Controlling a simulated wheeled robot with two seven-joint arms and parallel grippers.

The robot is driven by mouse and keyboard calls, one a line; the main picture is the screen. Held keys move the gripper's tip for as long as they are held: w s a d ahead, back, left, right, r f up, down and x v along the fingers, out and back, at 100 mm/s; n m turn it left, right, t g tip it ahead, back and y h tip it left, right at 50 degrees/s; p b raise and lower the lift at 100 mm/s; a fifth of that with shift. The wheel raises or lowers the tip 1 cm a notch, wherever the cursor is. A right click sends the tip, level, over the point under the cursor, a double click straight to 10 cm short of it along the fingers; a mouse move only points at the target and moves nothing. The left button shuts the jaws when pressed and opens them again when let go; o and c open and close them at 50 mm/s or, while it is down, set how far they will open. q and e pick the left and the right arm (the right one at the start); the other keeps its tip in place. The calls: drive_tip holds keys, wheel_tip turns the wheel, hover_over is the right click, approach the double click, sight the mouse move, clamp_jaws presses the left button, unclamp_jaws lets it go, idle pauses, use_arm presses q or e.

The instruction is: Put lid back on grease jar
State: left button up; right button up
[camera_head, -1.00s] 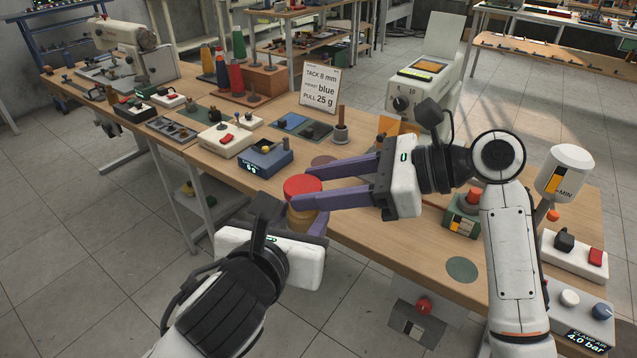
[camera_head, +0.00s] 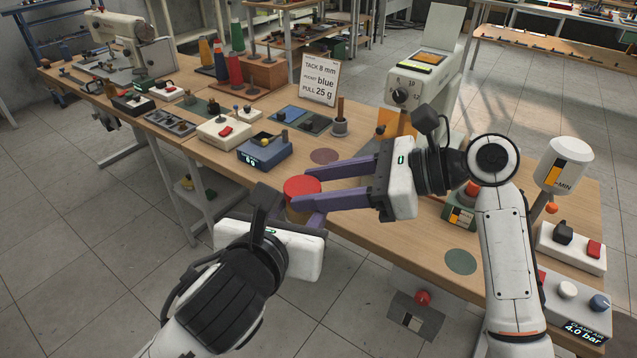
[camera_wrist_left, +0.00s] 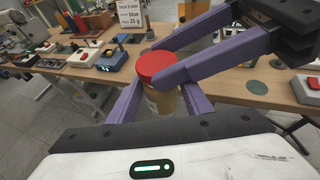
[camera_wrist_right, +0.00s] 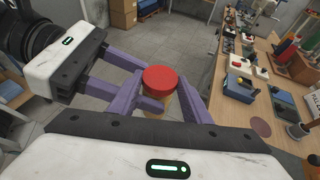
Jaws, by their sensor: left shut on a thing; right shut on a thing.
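The red lid (camera_head: 302,186) sits on top of the tan grease jar (camera_head: 297,214), at the table's front edge in the head view. My right gripper (camera_head: 308,194) comes from the right and is shut on the lid. My left gripper (camera_head: 300,222) is below it, shut on the jar body, and its fingers are partly hidden. In the left wrist view the lid (camera_wrist_left: 155,66) covers the jar top (camera_wrist_left: 162,100). The right wrist view shows the lid (camera_wrist_right: 160,78) over the jar (camera_wrist_right: 158,106). I cannot tell whether the lid is fully seated.
The wooden table (camera_head: 400,250) holds a blue box with a display (camera_head: 265,152), a white box with a red switch (camera_head: 223,132) and a sign (camera_head: 319,80). A brown round mat (camera_head: 325,156) and a green round mat (camera_head: 461,262) lie bare.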

drive_tip(key=shift+f, duration=0.95)
drive_tip(key=shift+s+r, duration=0.15)
drive_tip(key=shift+r, duration=0.15)
idle(1.0)
